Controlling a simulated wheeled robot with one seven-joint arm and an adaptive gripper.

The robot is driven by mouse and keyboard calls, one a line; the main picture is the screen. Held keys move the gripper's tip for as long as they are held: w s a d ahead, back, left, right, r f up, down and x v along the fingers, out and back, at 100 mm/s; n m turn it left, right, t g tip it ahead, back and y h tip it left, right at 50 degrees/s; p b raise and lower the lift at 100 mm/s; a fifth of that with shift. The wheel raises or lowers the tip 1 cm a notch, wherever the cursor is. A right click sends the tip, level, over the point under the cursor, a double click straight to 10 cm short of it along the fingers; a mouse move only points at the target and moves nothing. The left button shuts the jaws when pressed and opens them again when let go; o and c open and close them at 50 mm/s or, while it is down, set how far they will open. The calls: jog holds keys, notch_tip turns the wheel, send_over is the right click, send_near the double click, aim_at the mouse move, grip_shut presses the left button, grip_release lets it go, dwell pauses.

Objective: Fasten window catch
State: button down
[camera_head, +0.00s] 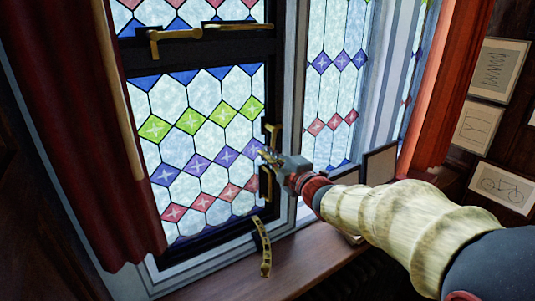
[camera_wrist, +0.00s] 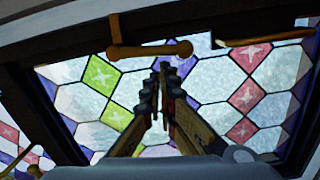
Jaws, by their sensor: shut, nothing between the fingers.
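The lower stained-glass window (camera_head: 200,150) has a dark frame, with a brass catch handle (camera_head: 273,136) on its right stile. The same handle shows in the wrist view (camera_wrist: 150,50) as a bar with a rounded end, lying along the dark frame. My gripper (camera_head: 265,155) is shut and empty just below the handle in the head view. In the wrist view its fingertips (camera_wrist: 166,68) point at the glass just beside the bar; I cannot tell whether they touch. A second brass fitting (camera_head: 265,183) sits lower on the stile, partly behind my gripper, and also shows in the wrist view (camera_wrist: 266,37).
A brass stay (camera_head: 263,245) hangs over the bottom rail above the wooden sill (camera_head: 230,280). The upper window has its own brass handle (camera_head: 175,34). A red curtain (camera_head: 85,130) hangs at left, another (camera_head: 450,90) at right. A small dark-framed panel (camera_head: 380,165) stands beyond my arm.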

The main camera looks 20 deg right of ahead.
jog(key=shift+f, duration=0.1)
jog(key=n+b, duration=0.1)
jog(key=b, duration=0.1)
jog(key=d+b, duration=0.1)
jog(key=b, duration=0.2)
jog(key=shift+w+d+f+n, duration=0.15)
jog(key=shift+w+f+n, duration=0.15)
jog(key=shift+n, duration=0.1)
jog(key=shift+r, duration=0.15)
jog(key=shift+b, duration=0.3)
